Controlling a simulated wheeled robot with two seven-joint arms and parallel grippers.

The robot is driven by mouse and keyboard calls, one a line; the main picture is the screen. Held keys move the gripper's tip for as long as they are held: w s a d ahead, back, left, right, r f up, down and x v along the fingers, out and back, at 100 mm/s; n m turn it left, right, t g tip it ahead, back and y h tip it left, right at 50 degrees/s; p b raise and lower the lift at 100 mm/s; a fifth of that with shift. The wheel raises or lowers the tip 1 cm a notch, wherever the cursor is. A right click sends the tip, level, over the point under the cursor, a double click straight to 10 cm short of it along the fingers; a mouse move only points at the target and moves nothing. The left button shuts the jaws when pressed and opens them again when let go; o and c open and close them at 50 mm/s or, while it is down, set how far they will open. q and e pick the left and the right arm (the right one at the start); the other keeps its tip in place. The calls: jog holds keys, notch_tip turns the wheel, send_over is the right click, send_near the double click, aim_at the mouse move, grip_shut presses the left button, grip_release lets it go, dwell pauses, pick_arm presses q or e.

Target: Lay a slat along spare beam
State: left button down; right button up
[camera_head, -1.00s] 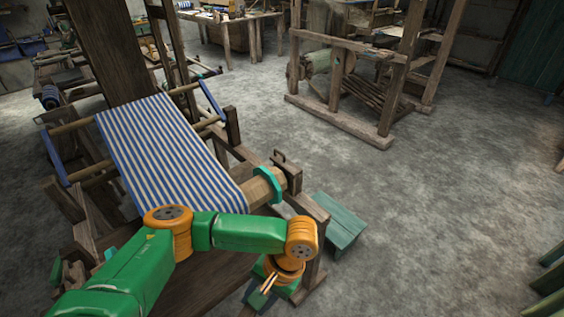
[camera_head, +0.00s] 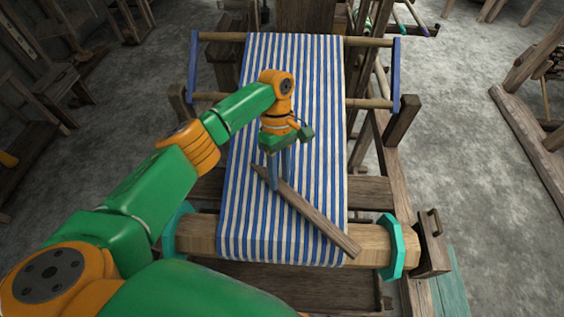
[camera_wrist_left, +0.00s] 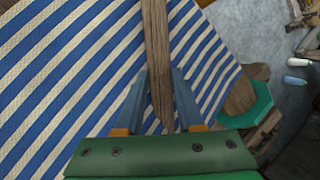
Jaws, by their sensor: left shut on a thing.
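A brown wooden slat (camera_head: 318,222) lies diagonally across the view above the blue-and-white striped cloth. Its lower right end overlaps the wooden front beam (camera_head: 365,253) near the right teal end piece; whether it touches is unclear. My left gripper (camera_head: 279,188) is shut on the slat near its upper left end. In the left wrist view the slat (camera_wrist_left: 157,40) runs between the two blue-grey fingers (camera_wrist_left: 162,88) and away from them over the cloth. I cannot tell whether this front beam is the spare beam. My right gripper is out of view.
The striped cloth (camera_head: 292,80) stretches over the loom. Teal end pieces (camera_head: 391,246) flank the front beam. A blue upright bar (camera_head: 396,76) stands at the right. A green bench (camera_head: 450,295) sits at lower right.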

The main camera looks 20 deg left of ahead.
pick_arm(q)
jog(key=n, duration=0.2)
jog(key=n+t+h+p, duration=0.1)
jog(key=n, duration=0.2)
jog(key=f+n+t+h+p, duration=0.1)
jog(key=n, duration=0.1)
jog(key=shift+s+d+n, duration=0.25)
jog(key=shift+d+n, duration=0.05)
jog(key=s+p, duration=0.2)
jog(key=s+d+f+p, duration=0.1)
jog(key=s+p, duration=0.1)
jog(key=s, duration=0.1)
jog(key=s+d+f+p, duration=0.1)
jog(key=s+p, duration=0.1)
jog(key=s, duration=0.1)
jog(key=shift+s+d+f, duration=0.2)
jog(key=shift+f, duration=0.05)
jog(key=shift+s+d+f+p, duration=0.25)
jog(key=shift+s+f+p, duration=0.1)
jog(key=shift+s+p, duration=0.35)
jog(key=shift+f, duration=0.1)
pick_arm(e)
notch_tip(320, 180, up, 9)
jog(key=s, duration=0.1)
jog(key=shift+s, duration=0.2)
pick_arm(q)
jog(key=shift+s, duration=0.1)
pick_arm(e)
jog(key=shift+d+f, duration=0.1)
